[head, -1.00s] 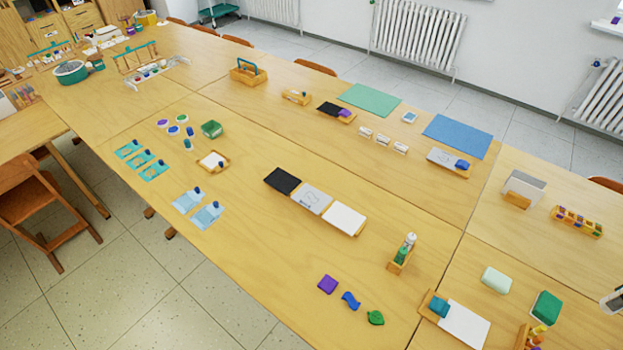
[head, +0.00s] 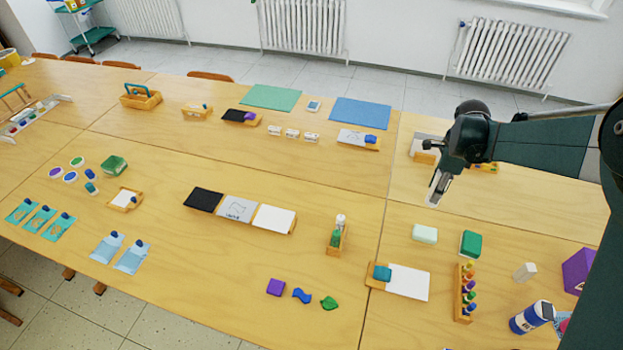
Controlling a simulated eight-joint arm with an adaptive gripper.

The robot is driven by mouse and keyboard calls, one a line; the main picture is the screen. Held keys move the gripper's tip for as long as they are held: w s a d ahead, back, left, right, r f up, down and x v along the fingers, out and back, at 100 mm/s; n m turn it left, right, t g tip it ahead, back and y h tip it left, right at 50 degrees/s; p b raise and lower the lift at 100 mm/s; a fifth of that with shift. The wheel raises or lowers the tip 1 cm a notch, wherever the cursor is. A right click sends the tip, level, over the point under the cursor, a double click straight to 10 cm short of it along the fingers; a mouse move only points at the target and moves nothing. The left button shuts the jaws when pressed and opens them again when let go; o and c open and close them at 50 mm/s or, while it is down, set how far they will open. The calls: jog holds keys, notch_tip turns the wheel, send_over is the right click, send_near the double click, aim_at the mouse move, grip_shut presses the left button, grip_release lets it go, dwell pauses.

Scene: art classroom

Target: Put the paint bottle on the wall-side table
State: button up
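A blue-and-white bottle (head: 531,318), which may be the paint bottle, leans or stands tilted in the picture at the lower right of the near tables. A small green bottle and a white-topped one share a wooden holder (head: 333,245) near the middle; I cannot tell which bottle is meant. The wall-side table (head: 180,130) is the far row, nearest the radiators. My gripper (head: 436,192) hangs at the right, above the tables, up and left of the blue-and-white bottle and apart from it. Its fingers look close together, but their gap is unclear. I see no bottle in it.
The wall-side row holds a green mat (head: 271,97), a blue mat (head: 360,113), a wooden caddy (head: 141,97) and small trays, with bare wood between. Around the blue-and-white bottle stand a rack of small bottles (head: 465,293), a pale block (head: 524,271) and a purple box (head: 579,270).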

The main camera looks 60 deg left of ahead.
jog(key=s+a+n, duration=0.2)
jog(key=s+a, duration=0.5)
jog(key=s, duration=0.4)
jog(key=s+a+n, duration=0.2)
jog(key=s+a, duration=0.5)
jog(key=s, duration=0.4)
jog(key=shift+s+a+p, duration=0.15)
jog(key=shift+a+p, duration=0.1)
jog(key=shift+p, duration=0.05)
jog(key=shift+r, duration=0.1)
notch_tip(320, 180, down, 6)
jog(key=shift+b, duration=0.45)
jog(key=shift+f, duration=0.2)
jog(key=shift+f, duration=1.8)
jog(key=shift+f+b, duration=0.2)
jog(key=shift+b, duration=0.2)
jog(key=o, duration=1.1)
